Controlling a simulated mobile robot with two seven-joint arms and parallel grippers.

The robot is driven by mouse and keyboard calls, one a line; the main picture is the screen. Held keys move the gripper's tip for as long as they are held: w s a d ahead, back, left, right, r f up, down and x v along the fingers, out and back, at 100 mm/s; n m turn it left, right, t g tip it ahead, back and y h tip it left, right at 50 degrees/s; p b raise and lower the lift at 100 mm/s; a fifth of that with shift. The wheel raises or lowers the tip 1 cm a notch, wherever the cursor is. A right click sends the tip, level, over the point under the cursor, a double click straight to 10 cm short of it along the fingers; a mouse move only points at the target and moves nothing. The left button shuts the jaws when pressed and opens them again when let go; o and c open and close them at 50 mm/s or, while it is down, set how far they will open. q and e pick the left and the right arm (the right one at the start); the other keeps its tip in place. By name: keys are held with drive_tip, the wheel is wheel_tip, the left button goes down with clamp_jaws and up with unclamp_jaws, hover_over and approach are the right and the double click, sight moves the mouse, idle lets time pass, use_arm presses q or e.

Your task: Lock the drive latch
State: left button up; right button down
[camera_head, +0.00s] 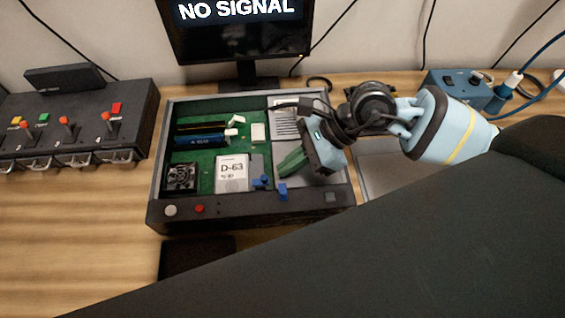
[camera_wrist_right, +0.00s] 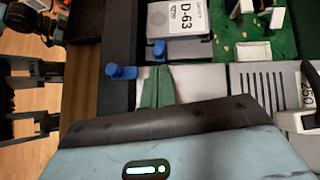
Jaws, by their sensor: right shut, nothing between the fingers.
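The drive, a grey-white box marked D-63 (camera_head: 232,172), lies in the open black chassis (camera_head: 155,190); it also shows at the top of the right wrist view (camera_wrist_right: 182,20). One small blue piece (camera_head: 261,182) sits at the drive's corner, and a second blue tab (camera_head: 283,192) stands by the chassis front wall. Both show in the wrist view, at the drive's edge (camera_wrist_right: 158,50) and on the wall (camera_wrist_right: 121,71). Which is the latch, I cannot tell. My right gripper (camera_head: 288,164) is shut and empty, its green fingers beside the blue pieces.
A fan (camera_head: 180,178), dark memory sticks (camera_head: 200,138) and white connectors (camera_head: 235,122) fill the chassis. A switch box (camera_head: 70,120) stands left, a monitor (camera_head: 240,40) behind, a blue box (camera_head: 458,90) at back right. The wooden table is clear at front left.

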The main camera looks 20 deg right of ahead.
sight(260, 180)
drive_tip(key=shift+w+a, duration=0.1)
drive_tip(key=shift+a, duration=0.65)
use_arm(q)
drive_tip(key=shift+r, duration=0.2)
use_arm(e)
drive_tip(key=shift+a+f, duration=0.1)
drive_tip(key=shift+f, duration=0.05)
drive_tip(key=shift+w+a, duration=0.15)
drive_tip(key=shift+a, duration=0.35)
drive_tip(key=shift+w+a, duration=0.15)
drive_tip(key=shift+a, duration=0.35)
use_arm(q)
drive_tip(key=shift+w+a+r, duration=0.1)
drive_tip(key=shift+w, duration=0.2)
use_arm(e)
drive_tip(key=shift+d, duration=0.2)
